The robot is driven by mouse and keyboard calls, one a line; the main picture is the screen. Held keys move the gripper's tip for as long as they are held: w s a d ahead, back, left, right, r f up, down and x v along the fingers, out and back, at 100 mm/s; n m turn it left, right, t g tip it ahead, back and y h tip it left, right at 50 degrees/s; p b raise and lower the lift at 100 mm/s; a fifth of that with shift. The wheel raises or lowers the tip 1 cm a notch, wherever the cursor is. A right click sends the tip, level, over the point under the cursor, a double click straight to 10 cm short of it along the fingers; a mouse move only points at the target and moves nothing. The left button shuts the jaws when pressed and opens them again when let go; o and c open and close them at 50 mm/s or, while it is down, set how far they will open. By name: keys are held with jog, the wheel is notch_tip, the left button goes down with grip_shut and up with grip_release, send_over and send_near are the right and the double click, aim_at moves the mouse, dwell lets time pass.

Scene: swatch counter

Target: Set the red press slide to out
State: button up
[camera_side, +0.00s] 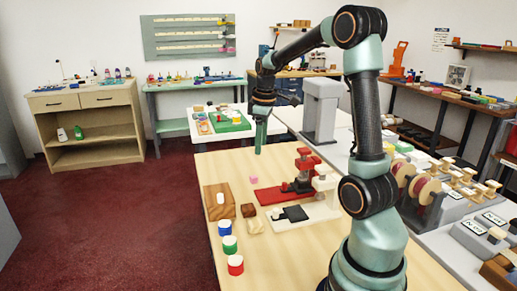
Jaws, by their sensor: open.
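The red press (300,178) stands on the wooden table, with a flat red slide (271,195) reaching out to the left from its base. A white press (324,188) with a dark pad on its plate stands just in front of it. My gripper (259,150) hangs at the far edge of the table, pointing down, behind and left of the red press and apart from it. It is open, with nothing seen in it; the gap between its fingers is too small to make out. Part of the white press is close to my arm in the picture.
A wooden block (219,204), small cubes and a pink piece (254,180) lie left of the presses. Blue, green and red-banded jars (235,265) line the left edge. A grey upright machine (320,110) stands behind. The table's front middle (275,260) is clear.

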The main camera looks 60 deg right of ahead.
jog(key=n+g+y, duration=0.1)
send_over(285, 183)
notch_tip(285, 183, down, 6)
notch_tip(285, 183, down, 13)
jog(key=shift+w+r, duration=0.1)
jog(key=shift+r, duration=0.1)
grip_shut()
dwell(1.2)
